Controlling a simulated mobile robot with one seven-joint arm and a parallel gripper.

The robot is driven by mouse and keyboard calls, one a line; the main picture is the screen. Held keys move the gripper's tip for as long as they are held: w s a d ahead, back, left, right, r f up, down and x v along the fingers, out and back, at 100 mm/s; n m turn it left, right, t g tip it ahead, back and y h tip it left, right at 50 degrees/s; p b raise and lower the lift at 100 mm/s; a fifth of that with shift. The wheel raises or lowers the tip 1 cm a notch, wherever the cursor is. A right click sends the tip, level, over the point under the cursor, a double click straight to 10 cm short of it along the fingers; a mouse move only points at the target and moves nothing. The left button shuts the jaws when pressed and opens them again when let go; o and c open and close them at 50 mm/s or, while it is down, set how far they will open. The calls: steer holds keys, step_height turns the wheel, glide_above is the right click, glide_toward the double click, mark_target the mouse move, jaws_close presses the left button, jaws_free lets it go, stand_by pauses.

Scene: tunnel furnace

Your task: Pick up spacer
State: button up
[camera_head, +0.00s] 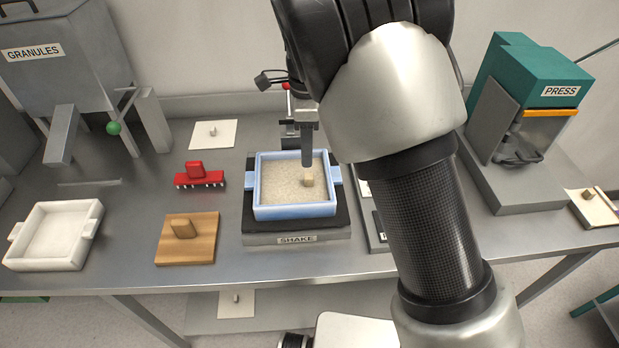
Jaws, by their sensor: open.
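A small beige block (308,179), which may be the spacer, stands on the pale granules (285,190) inside the blue tray (293,211), right of the middle. My gripper (307,163) points down over the tray, just above and behind this block. It is open and holds nothing that I can see. One dark finger shows clearly; the other is hard to make out. I cannot tell whether the fingertip touches the block. The tray sits on a dark plate on the station labelled SHAKE (297,239).
A red brush-like tool (198,176), a wooden board with a handle (185,250) and a white empty tray (90,232) lie left. A white card with a small piece (224,140) lies behind. The green press (535,85) stands right. My arm hides the table's right-middle part.

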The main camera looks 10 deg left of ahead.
mark_target(309, 176)
steer(key=f, duration=0.9)
steer(key=shift+w+d+f, duration=0.1)
steer(key=shift+d+f, duration=0.1)
steer(key=shift+f, duration=0.05)
jaws_close()
